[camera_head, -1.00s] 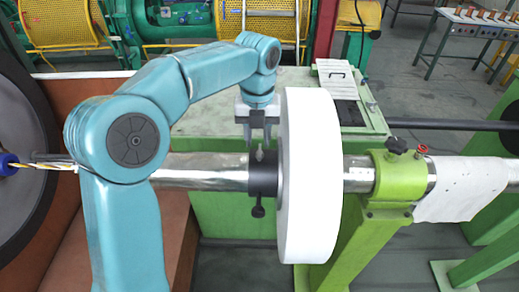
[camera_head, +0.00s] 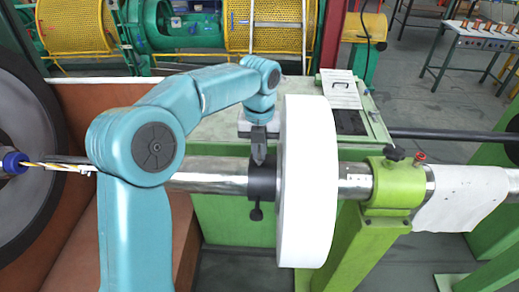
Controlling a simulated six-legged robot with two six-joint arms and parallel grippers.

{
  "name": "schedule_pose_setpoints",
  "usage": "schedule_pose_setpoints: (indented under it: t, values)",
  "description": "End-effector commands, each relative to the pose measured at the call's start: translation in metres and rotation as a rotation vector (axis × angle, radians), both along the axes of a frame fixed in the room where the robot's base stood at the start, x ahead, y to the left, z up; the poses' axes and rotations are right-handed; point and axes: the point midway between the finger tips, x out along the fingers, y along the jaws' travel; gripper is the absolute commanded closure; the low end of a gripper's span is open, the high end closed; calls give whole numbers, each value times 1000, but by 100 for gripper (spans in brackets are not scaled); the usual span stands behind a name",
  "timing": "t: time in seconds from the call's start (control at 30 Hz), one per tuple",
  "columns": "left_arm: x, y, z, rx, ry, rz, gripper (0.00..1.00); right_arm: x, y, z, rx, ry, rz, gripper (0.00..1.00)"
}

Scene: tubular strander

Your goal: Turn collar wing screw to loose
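The black collar (camera_head: 262,180) sits around the shiny steel shaft (camera_head: 210,174), against the left face of a large white disc (camera_head: 308,182). A dark screw with a knob (camera_head: 256,212) hangs from the collar's underside. My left gripper (camera_head: 258,158) points down at the collar's top, its fingertips right at the place of the small grey wing screw. The fingers overlap in this view and hide that screw, so I cannot tell whether they are closed on it. My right gripper is not in view.
A green shaft bracket (camera_head: 392,182) with a black knob (camera_head: 394,153) and a red-topped fitting (camera_head: 420,158) stands right of the disc. A white sheet (camera_head: 462,198) hangs over the shaft further right. A green bench (camera_head: 215,140) lies behind the shaft.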

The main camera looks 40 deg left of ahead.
Motion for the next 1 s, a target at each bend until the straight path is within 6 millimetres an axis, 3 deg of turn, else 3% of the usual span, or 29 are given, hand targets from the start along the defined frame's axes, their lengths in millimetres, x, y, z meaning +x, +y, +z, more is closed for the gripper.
schedule_pose_setpoints:
  t: [0.47,1.0]
  values:
    - [-2,-1,1,2,3,107,100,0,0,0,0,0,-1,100]
    - [-2,-2,1,1,4,589,100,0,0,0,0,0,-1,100]
